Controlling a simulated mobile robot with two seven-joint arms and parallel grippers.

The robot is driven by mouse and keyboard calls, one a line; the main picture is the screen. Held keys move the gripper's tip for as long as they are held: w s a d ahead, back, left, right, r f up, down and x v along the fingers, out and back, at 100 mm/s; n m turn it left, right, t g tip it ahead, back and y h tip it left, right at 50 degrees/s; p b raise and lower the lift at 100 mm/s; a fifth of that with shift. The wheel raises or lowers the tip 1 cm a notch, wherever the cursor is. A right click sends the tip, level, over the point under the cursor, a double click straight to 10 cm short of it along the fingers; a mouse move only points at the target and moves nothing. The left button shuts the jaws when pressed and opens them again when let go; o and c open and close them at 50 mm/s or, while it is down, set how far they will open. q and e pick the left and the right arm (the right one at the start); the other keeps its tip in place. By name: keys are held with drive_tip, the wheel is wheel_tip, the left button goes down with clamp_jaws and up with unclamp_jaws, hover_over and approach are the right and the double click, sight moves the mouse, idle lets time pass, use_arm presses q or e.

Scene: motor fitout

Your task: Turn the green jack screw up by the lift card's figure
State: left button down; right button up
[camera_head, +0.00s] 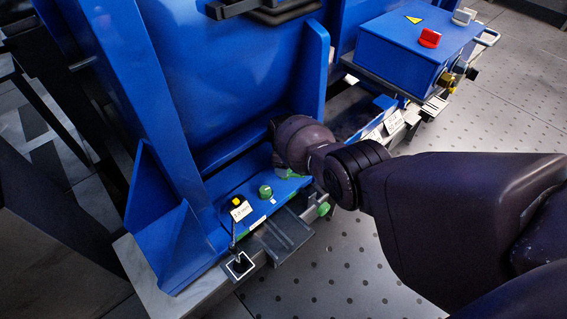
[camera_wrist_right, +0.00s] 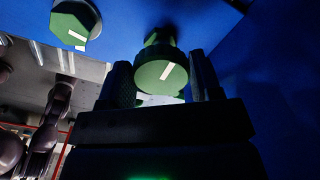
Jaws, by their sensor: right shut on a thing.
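In the right wrist view a round green screw head (camera_wrist_right: 153,76) with a white index line sits between the two fingers of my right gripper (camera_wrist_right: 162,84). The gripper is shut on it. The white line tilts to the right. In the head view my right wrist covers the gripper and this screw. My left gripper is not in view.
Green knobs (camera_head: 265,191) and (camera_head: 323,209) are near the card. A blue box (camera_head: 405,50) with a red switch (camera_head: 430,38) stands upper right. Perforated floor (camera_head: 350,265) is open in front.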

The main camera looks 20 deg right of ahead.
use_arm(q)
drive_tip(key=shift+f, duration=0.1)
use_arm(e)
drive_tip(key=shift+s+f, duration=0.25)
drive_tip(key=shift+f, duration=0.15)
drive_tip(key=o, duration=0.9)
drive_tip(key=shift+w, duration=0.15)
drive_tip(key=shift+r, duration=0.15)
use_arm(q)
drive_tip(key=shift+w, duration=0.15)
use_arm(e)
drive_tip(key=shift+w+r, duration=0.1)
drive_tip(key=shift+r, duration=0.05)
